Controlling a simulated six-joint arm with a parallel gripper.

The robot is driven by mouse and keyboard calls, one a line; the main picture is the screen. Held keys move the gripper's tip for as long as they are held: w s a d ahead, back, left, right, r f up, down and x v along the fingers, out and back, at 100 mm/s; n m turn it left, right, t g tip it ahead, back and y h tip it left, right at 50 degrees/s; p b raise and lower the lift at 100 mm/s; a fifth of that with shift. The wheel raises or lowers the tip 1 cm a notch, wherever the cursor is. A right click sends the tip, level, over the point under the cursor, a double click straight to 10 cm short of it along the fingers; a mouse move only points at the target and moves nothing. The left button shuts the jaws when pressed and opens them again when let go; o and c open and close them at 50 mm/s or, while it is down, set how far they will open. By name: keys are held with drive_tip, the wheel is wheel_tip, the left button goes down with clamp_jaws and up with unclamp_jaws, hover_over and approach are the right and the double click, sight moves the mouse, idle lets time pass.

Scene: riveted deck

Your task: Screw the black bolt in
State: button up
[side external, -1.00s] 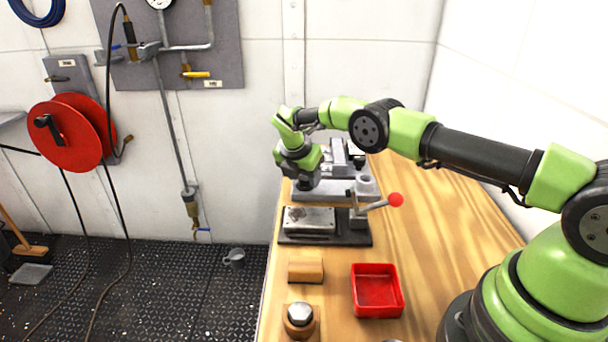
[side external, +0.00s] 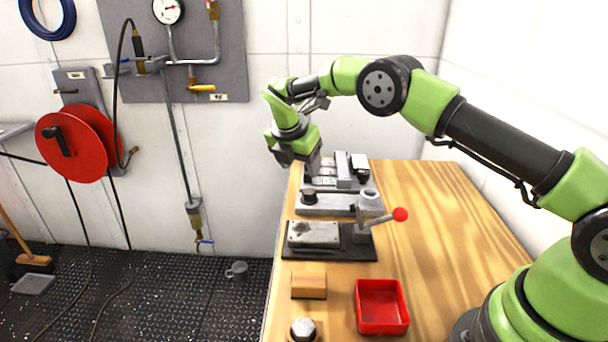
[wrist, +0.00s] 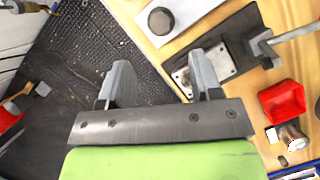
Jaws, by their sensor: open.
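The black bolt (side external: 309,196) stands head up in the grey metal block (side external: 345,205) near the back of the bench. Its dark hex head (wrist: 160,20) shows at the top of the wrist view. How deep it sits cannot be seen. My gripper (side external: 302,164) hangs tilted above and a little left of the bolt, clear of it. In the wrist view its two grey jaws (wrist: 164,82) are wide apart with nothing between them. The bolt head lies beyond the jaw tips in that view.
A clamp with a red-knobbed lever (side external: 400,214) stands in front of the block, beside a bolted metal plate (side external: 313,234). A wooden block (side external: 308,285), a red tray (side external: 381,316) and a silver hex-headed piece (side external: 303,329) are nearer. The bench's right side is clear.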

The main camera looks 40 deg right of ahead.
sight(310, 192)
drive_tip(key=shift+a+r, duration=0.15)
drive_tip(key=shift+r, duration=0.15)
drive_tip(key=s+d+m+t+y, duration=0.2)
drive_tip(key=m, duration=1)
drive_tip(key=s+d+m+t+y, duration=0.1)
drive_tip(key=m, duration=1.1)
drive_tip(key=x, duration=1)
